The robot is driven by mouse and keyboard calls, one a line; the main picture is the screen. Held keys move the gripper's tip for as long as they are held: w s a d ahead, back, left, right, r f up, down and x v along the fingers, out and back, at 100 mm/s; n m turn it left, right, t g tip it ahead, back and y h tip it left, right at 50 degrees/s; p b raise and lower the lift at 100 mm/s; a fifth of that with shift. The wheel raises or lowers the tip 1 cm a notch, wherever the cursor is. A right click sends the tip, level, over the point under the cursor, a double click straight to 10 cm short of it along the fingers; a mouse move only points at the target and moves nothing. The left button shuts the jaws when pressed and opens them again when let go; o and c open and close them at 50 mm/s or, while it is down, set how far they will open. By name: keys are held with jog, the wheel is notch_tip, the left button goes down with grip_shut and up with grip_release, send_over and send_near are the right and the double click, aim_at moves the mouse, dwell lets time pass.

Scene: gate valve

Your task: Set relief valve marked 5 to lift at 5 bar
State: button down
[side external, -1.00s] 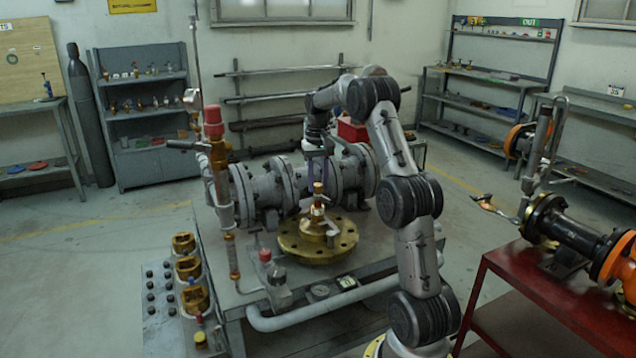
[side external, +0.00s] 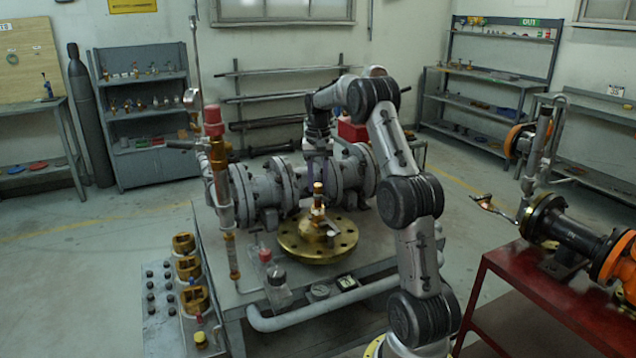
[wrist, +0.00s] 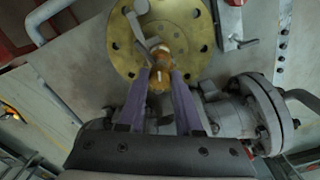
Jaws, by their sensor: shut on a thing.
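A small brass relief valve (side external: 318,208) stands upright on a round brass flange (side external: 290,243) on the bench. The flange also shows in the wrist view (wrist: 203,30), with bolt holes around its rim. My gripper (wrist: 161,74) has its two purple fingers on either side of the brass top (wrist: 160,82) of this valve and is shut on it. In the side view my gripper (side external: 318,178) points down from above the valve, and the exact contact is too small to see. A grey lever-like part (wrist: 140,28) lies across the flange beside the valve. No number 5 is readable on the valve.
Grey flanged pipework (side external: 262,190) runs behind the flange. A tall red-capped brass valve (side external: 214,130) on a column stands to the left. A small red-topped device (side external: 266,256) and a dial (side external: 320,291) are near the front edge.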

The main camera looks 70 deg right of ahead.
aim_at(318, 185)
jog(key=c, duration=0.6)
grip_release()
jog(key=shift+o, duration=0.2)
notch_tip(318, 185, up, 14)
